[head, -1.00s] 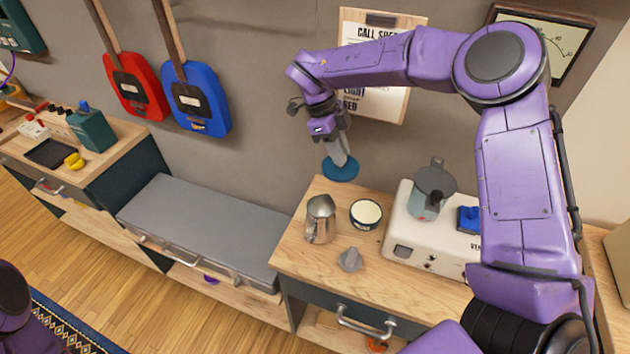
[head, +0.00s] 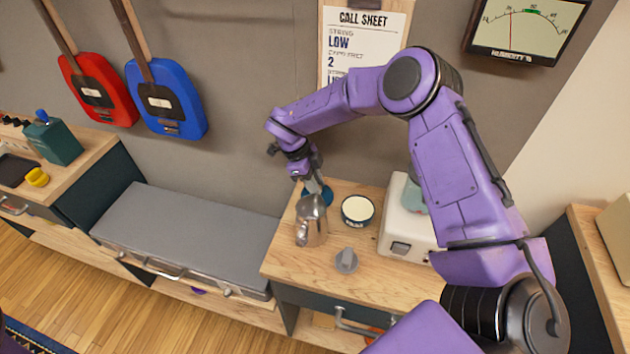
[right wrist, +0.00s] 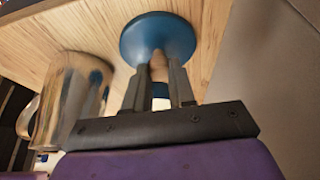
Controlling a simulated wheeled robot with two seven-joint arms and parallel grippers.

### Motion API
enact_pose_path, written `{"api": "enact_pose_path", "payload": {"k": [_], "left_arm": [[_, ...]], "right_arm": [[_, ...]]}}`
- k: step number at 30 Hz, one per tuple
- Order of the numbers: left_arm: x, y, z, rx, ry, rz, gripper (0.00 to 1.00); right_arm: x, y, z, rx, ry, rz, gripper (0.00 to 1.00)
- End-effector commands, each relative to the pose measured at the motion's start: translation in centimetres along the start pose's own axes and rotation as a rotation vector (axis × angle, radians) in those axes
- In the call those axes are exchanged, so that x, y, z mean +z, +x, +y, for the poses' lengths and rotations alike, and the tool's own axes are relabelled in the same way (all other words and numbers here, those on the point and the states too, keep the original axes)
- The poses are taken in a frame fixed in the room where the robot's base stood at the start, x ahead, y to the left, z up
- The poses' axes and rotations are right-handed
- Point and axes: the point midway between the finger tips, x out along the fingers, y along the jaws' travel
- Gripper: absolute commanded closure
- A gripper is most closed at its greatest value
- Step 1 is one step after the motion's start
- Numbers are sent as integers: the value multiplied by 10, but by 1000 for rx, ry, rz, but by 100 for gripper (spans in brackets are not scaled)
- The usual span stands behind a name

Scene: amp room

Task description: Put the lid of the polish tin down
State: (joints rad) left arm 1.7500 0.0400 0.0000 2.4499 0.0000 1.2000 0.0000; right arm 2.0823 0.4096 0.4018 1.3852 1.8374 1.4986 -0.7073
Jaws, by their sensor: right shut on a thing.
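The blue lid (head: 326,198) is a round disc, at the back left of the wooden counter, behind the metal pitcher. In the right wrist view the lid (right wrist: 157,32) faces the wood, and I cannot tell whether it touches. My right gripper (head: 313,183) is shut on the lid's small knob, which shows between the fingers (right wrist: 158,76) in the wrist view. The open polish tin (head: 357,211), round with cream contents and a dark wall, stands on the counter to the right of the lid. My left gripper is not in view.
The metal pitcher (head: 311,228) stands close in front of the lid. A grey knob-like piece (head: 346,260) lies nearer the front edge. A white appliance (head: 405,225) stands right of the tin, partly behind my arm. The wall is close behind the lid.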

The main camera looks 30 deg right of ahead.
Motion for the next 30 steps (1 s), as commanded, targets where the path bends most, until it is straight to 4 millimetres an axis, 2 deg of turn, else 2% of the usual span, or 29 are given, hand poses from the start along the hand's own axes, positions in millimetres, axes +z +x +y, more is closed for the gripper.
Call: {"api": "enact_pose_path", "payload": {"k": [8,9,11,19,22,26,30], "left_arm": [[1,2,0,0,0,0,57],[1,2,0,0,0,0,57],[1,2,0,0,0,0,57],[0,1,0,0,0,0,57],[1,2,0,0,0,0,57],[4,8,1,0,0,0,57],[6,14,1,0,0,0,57]], "right_arm": [[1,3,0,0,0,0,100],[1,2,0,-1,0,0,69],[1,2,0,-1,0,0,50],[0,1,0,-1,0,0,50],[0,-5,0,-2,1,-1,50],[1,-30,-1,-4,2,-3,50],[1,-68,-1,-4,2,-3,50]]}}
